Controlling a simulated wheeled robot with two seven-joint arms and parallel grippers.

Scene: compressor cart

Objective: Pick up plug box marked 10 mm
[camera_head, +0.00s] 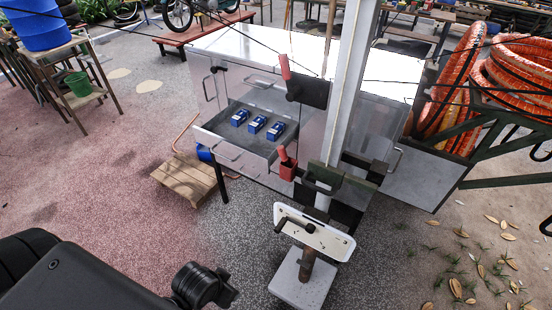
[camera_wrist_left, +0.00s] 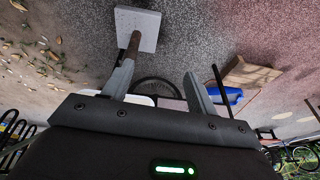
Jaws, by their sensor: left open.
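Three small blue boxes with pale labels lie in a row in an open drawer (camera_head: 222,128) of the grey metal cart: a left box (camera_head: 240,117), a middle box (camera_head: 257,124) and a right box (camera_head: 276,131). Their markings are too small to read, so I cannot tell which is marked 10 mm. My left gripper (camera_wrist_left: 160,68) is open and empty in the left wrist view, its two grey fingers apart. My left arm shows at the lower left of the head view, away from the drawer. My right gripper is not in view.
A pale upright post (camera_head: 345,80) with red-handled tools stands before the cart (camera_head: 385,75), right of the drawer. A white tray (camera_head: 314,233) and a square foot (camera_head: 311,281) are below. A wooden pallet (camera_head: 184,180) lies left of the cart. Paving at left is open.

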